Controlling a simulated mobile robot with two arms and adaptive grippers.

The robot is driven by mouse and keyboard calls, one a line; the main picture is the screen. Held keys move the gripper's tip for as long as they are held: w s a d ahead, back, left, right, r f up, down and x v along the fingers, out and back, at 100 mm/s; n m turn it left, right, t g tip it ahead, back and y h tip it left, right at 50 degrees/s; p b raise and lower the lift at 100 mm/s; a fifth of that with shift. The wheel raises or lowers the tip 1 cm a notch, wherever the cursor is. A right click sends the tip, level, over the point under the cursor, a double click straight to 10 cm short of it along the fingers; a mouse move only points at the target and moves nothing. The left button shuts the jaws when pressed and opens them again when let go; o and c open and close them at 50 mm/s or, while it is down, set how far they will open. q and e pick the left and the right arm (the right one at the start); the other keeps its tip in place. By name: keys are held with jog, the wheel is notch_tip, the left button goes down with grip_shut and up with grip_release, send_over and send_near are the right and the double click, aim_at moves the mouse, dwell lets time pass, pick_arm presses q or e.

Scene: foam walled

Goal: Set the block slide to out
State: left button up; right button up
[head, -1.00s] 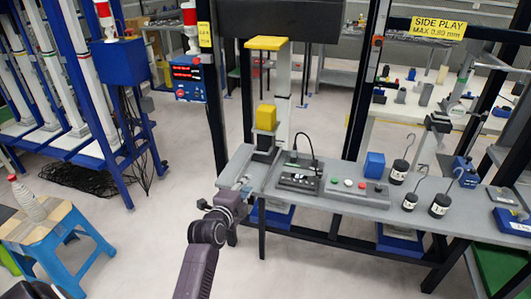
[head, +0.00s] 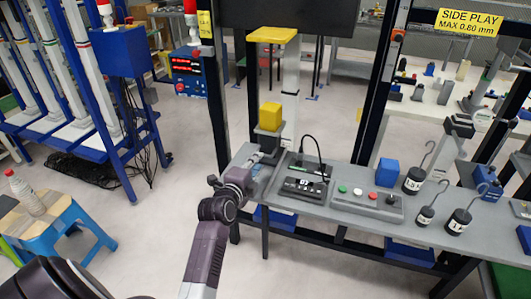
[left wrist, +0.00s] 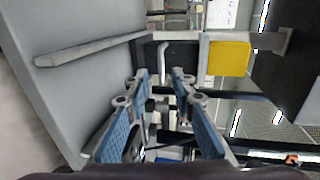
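The yellow block (head: 270,116) sits on a dark and grey carrier (head: 269,140) in front of the yellow-topped post, at the bench's left end. My left gripper (head: 258,160) is just below and in front of the carrier, above the bench edge. In the left wrist view the gripper (left wrist: 160,73) is open, with its two blue-padded fingers apart. A light bent handle (left wrist: 163,50) shows beyond the fingertips, before a dark face. The yellow block (left wrist: 229,58) is right of it. I cannot tell whether the fingers touch anything. My right gripper is not in view.
A black control box (head: 303,187) with a cable and a button panel (head: 367,203) stand right of the gripper on the grey bench. A blue cube (head: 387,172) and hooked weights (head: 414,180) are farther right. A dark upright (head: 219,130) stands close on the left.

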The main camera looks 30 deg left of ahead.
aim_at(269, 143)
pick_arm(q)
jog(key=shift+w+a, duration=0.1)
jog(key=shift+w, duration=0.4)
jog(key=x, duration=0.4)
jog(key=shift+w+f, duration=0.1)
jog(key=shift+w, duration=0.05)
jog(key=shift+w+a, duration=0.15)
jog(key=shift+w, duration=0.35)
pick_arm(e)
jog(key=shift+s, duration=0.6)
pick_arm(q)
jog(key=shift+c, duration=0.3)
grip_shut()
